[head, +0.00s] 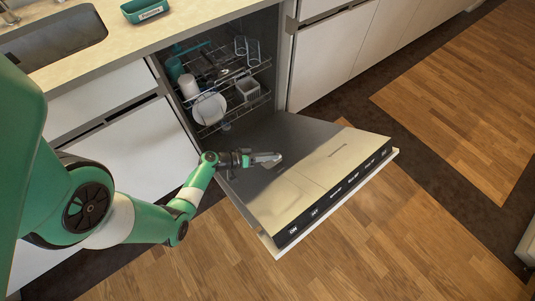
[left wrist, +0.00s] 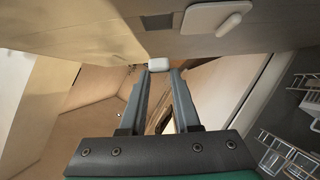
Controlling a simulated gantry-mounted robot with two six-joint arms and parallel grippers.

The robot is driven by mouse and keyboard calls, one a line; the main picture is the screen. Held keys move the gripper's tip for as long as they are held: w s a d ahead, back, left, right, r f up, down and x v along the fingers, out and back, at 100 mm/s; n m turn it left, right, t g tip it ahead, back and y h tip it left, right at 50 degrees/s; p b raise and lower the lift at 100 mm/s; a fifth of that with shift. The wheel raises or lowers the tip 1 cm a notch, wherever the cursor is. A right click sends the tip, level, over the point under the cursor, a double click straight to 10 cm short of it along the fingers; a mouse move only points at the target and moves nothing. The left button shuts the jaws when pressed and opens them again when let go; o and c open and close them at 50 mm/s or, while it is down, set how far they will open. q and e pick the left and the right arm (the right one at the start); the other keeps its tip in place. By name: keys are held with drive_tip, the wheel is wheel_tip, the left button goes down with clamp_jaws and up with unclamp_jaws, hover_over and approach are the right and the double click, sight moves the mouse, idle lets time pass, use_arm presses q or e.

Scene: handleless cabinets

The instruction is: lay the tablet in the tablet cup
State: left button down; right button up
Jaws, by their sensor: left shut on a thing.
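My left gripper (head: 265,158) is over the inner face of the open dishwasher door (head: 310,172) in the head view. In the left wrist view, the same gripper (left wrist: 158,74) has its two fingers closed on a small white tablet (left wrist: 157,64) held at the fingertips. The door's inner face (left wrist: 115,38) fills the top of that view. A pale square fitting with a raised oval part (left wrist: 215,18), which looks like the tablet cup, is on it, up and right of the tablet. The tablet appears apart from it. I cannot make out the cup's inside. My right gripper is not in view.
The dishwasher racks (head: 225,75) hold a white plate (head: 209,109), cups and glasses behind the door. A green tub (head: 145,10) stands on the counter (head: 95,65) near the sink (head: 55,38). Open wooden floor (head: 400,240) lies in front of the door.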

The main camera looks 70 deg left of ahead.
sight(272, 170)
use_arm(q)
drive_tip(key=shift+d+f, duration=0.35)
drive_tip(key=shift+f, duration=0.2)
drive_tip(key=shift+w+d+f+b, duration=0.2)
drive_tip(key=shift+d+f+b, duration=0.25)
drive_tip(key=shift+f, duration=0.15)
drive_tip(key=shift+w+d+f, duration=0.25)
drive_tip(key=shift+d+f, duration=0.3)
drive_tip(key=shift+f, duration=0.2)
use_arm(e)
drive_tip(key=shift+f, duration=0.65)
use_arm(q)
drive_tip(key=c, duration=0.5)
unclamp_jaws()
drive_tip(key=shift+c, duration=0.2)
